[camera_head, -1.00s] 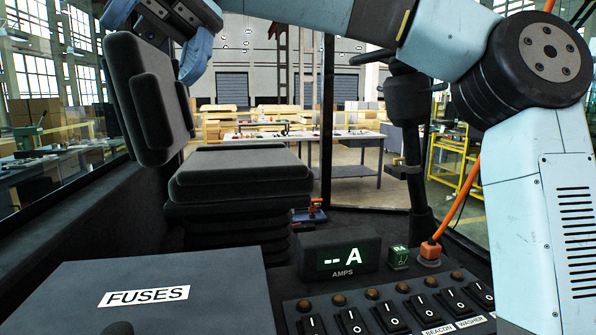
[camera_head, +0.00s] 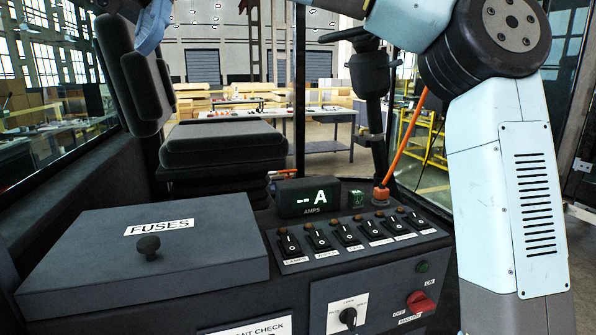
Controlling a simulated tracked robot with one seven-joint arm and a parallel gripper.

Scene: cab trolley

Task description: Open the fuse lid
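The fuse lid (camera_head: 95,235) is a dark grey flat cover at the lower left of the head view, lying shut on its box. It carries a white FUSES label (camera_head: 159,227) and a round black knob (camera_head: 148,247) near its front edge. My arm crosses the top right and top of the picture. Its light blue part at the top left, in front of the seat back, is cut off by the upper edge. My gripper's fingertips are not in view, and nothing of mine touches the lid.
Below are a red rotary switch (camera_head: 420,302) and a black knob (camera_head: 348,317). A seat (camera_head: 222,147) stands behind. Space directly above the lid looks clear.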

